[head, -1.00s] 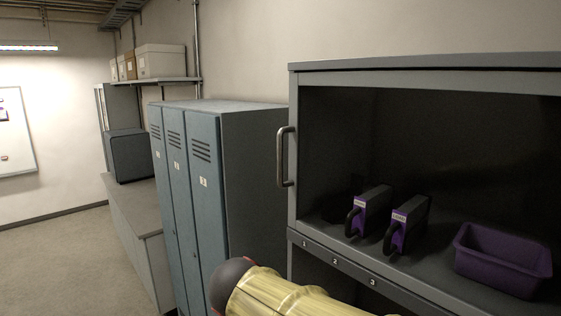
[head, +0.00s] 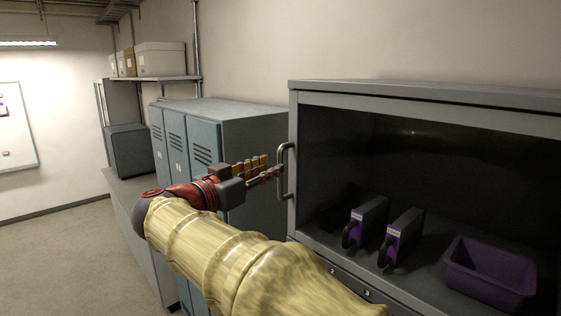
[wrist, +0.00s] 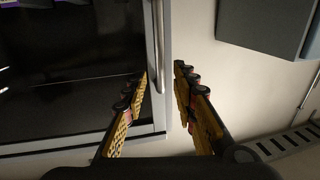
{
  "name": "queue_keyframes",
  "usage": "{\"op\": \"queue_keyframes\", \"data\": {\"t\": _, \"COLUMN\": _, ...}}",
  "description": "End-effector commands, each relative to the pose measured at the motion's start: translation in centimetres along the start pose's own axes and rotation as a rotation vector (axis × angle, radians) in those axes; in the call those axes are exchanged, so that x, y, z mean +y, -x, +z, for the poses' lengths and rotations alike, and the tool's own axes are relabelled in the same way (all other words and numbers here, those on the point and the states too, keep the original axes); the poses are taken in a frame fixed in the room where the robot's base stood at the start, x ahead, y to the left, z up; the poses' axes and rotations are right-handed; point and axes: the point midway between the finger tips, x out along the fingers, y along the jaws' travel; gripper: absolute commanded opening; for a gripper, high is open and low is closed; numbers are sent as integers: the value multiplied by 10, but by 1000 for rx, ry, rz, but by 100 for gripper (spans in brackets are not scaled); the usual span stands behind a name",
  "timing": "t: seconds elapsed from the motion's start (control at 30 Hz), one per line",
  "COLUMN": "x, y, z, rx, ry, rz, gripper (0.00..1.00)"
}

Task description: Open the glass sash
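The glass sash (head: 420,145) is a dark pane in a grey frame across the cabinet front, and it looks closed. Its curved metal handle (head: 283,172) stands upright at the frame's left edge. In the wrist view the sash (wrist: 75,85) fills the left side, with the handle (wrist: 158,45) along its edge. My gripper (head: 272,168) is just left of the handle in the head view. In the wrist view my gripper (wrist: 161,72) is open, with one yellow finger on each side of the handle's line. I cannot tell whether either finger touches it.
Behind the glass are two dark purple-marked units (head: 366,222) and a purple bin (head: 490,272). Blue-grey lockers (head: 240,145) stand close behind my gripper on the left. Boxes (head: 160,60) sit on a wall shelf. The floor at far left is clear.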

Motion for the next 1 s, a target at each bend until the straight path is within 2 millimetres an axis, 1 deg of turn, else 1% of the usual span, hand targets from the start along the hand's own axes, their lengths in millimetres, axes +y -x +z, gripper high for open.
{"op": "queue_keyframes", "data": {"t": 0.03, "x": 1, "y": -10, "z": -2, "rx": 0, "ry": 3, "rz": 4, "gripper": 28}}
{"op": "queue_keyframes", "data": {"t": 0.2, "x": 1, "y": -35, "z": -2, "rx": -2, "ry": 2, "rz": 3, "gripper": 28}}
{"op": "queue_keyframes", "data": {"t": 0.4, "x": 0, "y": -52, "z": 0, "rx": -2, "ry": 2, "rz": 1, "gripper": 28}}
{"op": "queue_keyframes", "data": {"t": 0.73, "x": 0, "y": -55, "z": 1, "rx": -2, "ry": 2, "rz": 0, "gripper": 27}}
{"op": "queue_keyframes", "data": {"t": 1.0, "x": 0, "y": -55, "z": 1, "rx": -2, "ry": 2, "rz": 0, "gripper": 12}}
